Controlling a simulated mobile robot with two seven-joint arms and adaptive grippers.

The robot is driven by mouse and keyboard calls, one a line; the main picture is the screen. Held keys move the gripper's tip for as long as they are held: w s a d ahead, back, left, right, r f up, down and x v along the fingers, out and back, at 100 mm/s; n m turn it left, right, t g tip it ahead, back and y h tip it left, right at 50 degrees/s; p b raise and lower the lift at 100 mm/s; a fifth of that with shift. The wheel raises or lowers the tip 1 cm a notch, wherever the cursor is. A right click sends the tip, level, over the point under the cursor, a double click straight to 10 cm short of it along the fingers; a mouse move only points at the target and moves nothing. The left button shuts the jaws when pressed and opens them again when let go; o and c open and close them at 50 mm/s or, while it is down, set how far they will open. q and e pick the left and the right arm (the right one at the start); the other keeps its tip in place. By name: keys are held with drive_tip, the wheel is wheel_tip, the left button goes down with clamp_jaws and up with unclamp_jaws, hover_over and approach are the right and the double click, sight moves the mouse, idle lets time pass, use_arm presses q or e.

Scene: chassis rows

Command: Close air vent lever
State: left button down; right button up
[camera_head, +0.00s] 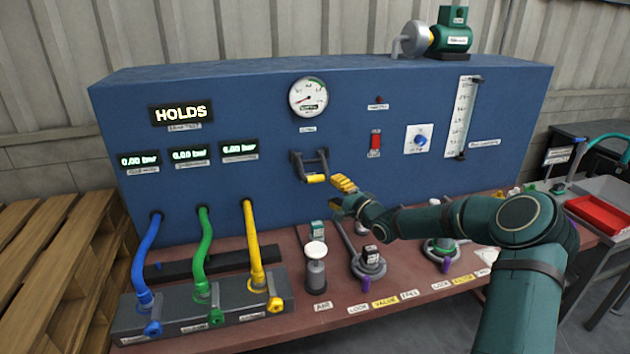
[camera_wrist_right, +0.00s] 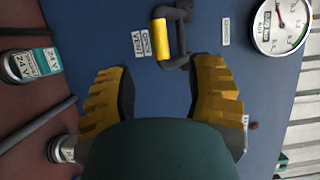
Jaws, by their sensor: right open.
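The air vent lever is a dark bracket with a yellow grip (camera_head: 317,179) on the blue panel, below the round gauge. My right gripper (camera_head: 341,194) is just right of the grip and slightly lower in the head view, apart from it. In the right wrist view the yellow grip (camera_wrist_right: 161,40) lies ahead, between the lines of the two yellow fingers. There my right gripper (camera_wrist_right: 163,68) is open with nothing between its fingers. A small label (camera_wrist_right: 142,42) sits beside the lever; its text is hard to read. My left gripper is not in view.
The round gauge (camera_head: 308,97) is above the lever. A red switch (camera_head: 375,143) and a blue knob (camera_head: 420,138) are to its right. Blue, green and yellow hoses (camera_head: 254,245) stand at left. Valves and a white-capped plunger (camera_head: 316,265) stand on the bench below.

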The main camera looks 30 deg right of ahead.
sight(319, 180)
drive_tip(key=w, duration=0.3)
drive_tip(key=w+a, duration=0.1)
drive_tip(key=w, duration=0.5)
drive_tip(key=shift+a+b, duration=0.2)
drive_tip(key=shift+b, duration=0.2)
drive_tip(key=shift+s+r, duration=0.1)
clamp_jaws()
